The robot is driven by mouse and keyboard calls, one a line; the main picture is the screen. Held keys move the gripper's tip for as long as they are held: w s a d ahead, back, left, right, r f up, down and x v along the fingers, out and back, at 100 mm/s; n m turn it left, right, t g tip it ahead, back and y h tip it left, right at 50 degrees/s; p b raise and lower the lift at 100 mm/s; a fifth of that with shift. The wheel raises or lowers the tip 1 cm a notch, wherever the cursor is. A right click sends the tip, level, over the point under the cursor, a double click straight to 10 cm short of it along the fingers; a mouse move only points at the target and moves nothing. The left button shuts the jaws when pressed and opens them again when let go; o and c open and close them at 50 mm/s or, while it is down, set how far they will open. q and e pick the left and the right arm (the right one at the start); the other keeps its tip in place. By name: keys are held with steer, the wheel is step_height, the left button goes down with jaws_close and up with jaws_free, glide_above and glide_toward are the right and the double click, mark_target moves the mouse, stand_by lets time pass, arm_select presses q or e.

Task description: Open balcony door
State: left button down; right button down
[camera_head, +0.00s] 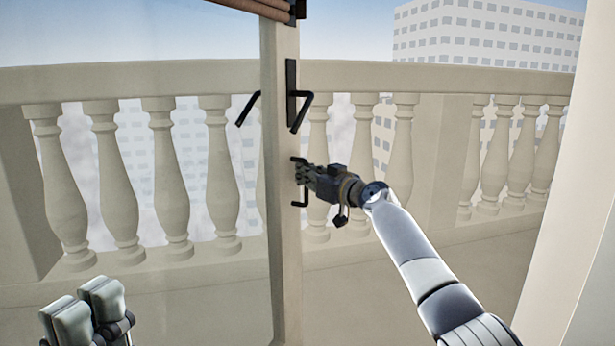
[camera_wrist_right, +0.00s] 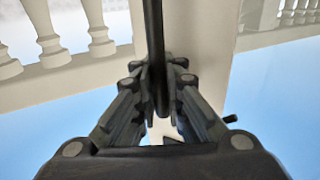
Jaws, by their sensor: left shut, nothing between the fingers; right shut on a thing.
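The balcony door's beige edge post (camera_head: 281,225) stands upright in the middle of the head view. A black plate with a lever handle (camera_head: 292,95) is on it, and another lever (camera_head: 248,108) shows to the left. Below them is a black pull handle (camera_head: 299,200). My right gripper (camera_head: 303,177) is shut on this pull handle. In the right wrist view, the handle's dark bar (camera_wrist_right: 154,45) runs between the fingers of the right gripper (camera_wrist_right: 158,100). My left gripper (camera_head: 92,308) is shut and empty at the bottom left, away from the door.
A stone balustrade (camera_head: 170,180) with several balusters runs across behind the post, with buildings (camera_head: 480,35) beyond. A pale wall or frame edge (camera_head: 580,200) stands at the far right. The balcony floor (camera_head: 380,290) looks clear.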

steer(key=shift+s+a+f, duration=0.1)
steer(key=shift+a+f, duration=0.15)
steer(key=shift+a, duration=0.05)
steer(key=c, duration=1.7)
jaws_free()
steer(key=shift+o, duration=0.2)
steer(key=shift+r, duration=0.15)
steer(key=shift+d, duration=0.1)
steer(key=v, duration=1.2)
